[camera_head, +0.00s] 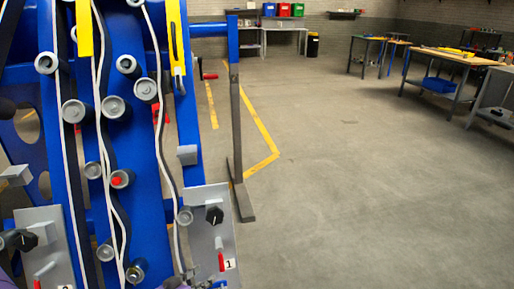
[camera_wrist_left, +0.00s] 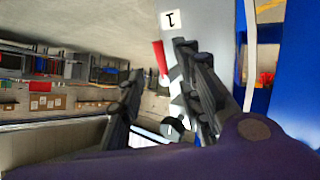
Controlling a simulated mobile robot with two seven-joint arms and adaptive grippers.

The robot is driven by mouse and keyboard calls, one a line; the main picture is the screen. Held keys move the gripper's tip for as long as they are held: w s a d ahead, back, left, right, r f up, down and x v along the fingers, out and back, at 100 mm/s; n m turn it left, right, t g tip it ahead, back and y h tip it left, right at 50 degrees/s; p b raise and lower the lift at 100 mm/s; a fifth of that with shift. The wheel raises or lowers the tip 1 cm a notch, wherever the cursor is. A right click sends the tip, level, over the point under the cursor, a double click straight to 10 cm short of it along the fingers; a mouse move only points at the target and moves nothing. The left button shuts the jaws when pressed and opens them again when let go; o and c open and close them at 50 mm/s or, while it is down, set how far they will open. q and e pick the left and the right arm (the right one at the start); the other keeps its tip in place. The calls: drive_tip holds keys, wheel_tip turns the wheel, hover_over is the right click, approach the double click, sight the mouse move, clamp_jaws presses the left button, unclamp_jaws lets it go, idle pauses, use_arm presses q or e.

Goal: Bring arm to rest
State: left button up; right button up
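My left gripper (camera_wrist_left: 158,62) is open in the left wrist view, its two dark fingers apart with nothing held between them. Its fingers are close to the grey plate marked 1 (camera_wrist_left: 197,14), and a red lever (camera_wrist_left: 159,55) shows near the fingertips. In the head view, dark gripper parts (camera_head: 205,284) show only at the bottom edge, below the plate marked 1 (camera_head: 203,212) with its black knob (camera_head: 214,215) and red lever (camera_head: 221,261). My right gripper is in neither view.
The blue harvester chassis (camera_head: 146,190) with several grey rollers and white cables fills the left. A second plate (camera_head: 52,228) with a lever stands lower left. Open floor (camera_head: 350,200) lies to the right, with workbenches (camera_head: 448,57) beyond.

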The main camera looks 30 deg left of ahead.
use_arm(q)
drive_tip(key=s+d+f+m+g, duration=0.2)
drive_tip(key=s+d, duration=0.4)
drive_tip(key=s, duration=0.4)
drive_tip(key=s+d+f+m+g, duration=0.15)
drive_tip(key=s+d, duration=0.35)
drive_tip(key=s, duration=0.6)
drive_tip(key=s+d+f+m+g, duration=0.1)
drive_tip(key=s+d+f, duration=0.1)
drive_tip(key=s+d, duration=0.6)
drive_tip(key=w+a+r+t+p, duration=0.1)
drive_tip(key=w+a+r+p, duration=0.1)
drive_tip(key=r+p, duration=1.1)
drive_tip(key=shift+w+r+p, duration=0.4)
drive_tip(key=shift+w+r, duration=0.1)
drive_tip(key=shift+w, duration=0.1)
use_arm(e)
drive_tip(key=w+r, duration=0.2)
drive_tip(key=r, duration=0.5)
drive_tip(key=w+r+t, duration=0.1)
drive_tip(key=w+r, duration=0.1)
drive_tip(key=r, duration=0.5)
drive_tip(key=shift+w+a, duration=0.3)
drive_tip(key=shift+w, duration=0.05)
